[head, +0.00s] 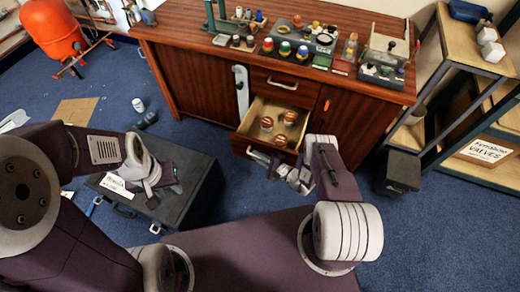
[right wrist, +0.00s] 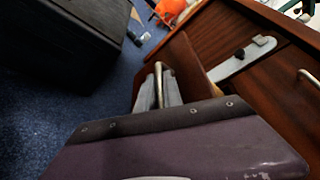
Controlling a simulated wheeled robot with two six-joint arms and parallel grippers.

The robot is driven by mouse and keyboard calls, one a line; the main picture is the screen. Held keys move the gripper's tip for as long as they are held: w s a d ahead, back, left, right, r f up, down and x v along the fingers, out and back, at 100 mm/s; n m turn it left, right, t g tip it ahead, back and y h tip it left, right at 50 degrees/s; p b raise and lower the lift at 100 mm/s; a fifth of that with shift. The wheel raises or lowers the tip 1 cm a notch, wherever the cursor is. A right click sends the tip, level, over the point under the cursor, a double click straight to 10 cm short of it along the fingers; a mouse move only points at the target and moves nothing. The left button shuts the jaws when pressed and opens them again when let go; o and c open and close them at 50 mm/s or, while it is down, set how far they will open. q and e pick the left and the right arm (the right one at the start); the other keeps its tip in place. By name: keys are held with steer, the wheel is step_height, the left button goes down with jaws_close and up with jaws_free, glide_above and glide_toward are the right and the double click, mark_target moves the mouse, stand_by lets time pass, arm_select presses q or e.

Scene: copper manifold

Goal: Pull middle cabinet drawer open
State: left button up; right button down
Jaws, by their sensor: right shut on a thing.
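The wooden cabinet (head: 200,75) stands at the back of the head view. Its middle drawer (head: 238,143) is pulled out, with several copper-coloured round parts (head: 267,122) inside. My right gripper (head: 277,168) is at the drawer's front. In the right wrist view my right gripper (right wrist: 165,92) is shut on the metal drawer handle (right wrist: 158,80), with a finger on either side of it. My left gripper (head: 152,188) hangs over the black case at the left, apart from the cabinet. Its finger gap is too small to make out.
A closed upper drawer (head: 283,84) is above the open one. The black case (head: 185,205) stands on the blue floor left of the drawer. Tools and coloured caps crowd the cabinet top. A shelf rack (head: 468,60) and a small black box (head: 403,171) are at the right.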

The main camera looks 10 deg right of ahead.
steer(key=shift+s+a, duration=0.45)
steer(key=shift+s, duration=0.35)
steer(key=c, duration=1.5)
jaws_free()
steer(key=shift+d+p, duration=0.1)
steer(key=shift+p, duration=0.2)
steer(key=p+v, duration=0.2)
steer(key=v, duration=0.7)
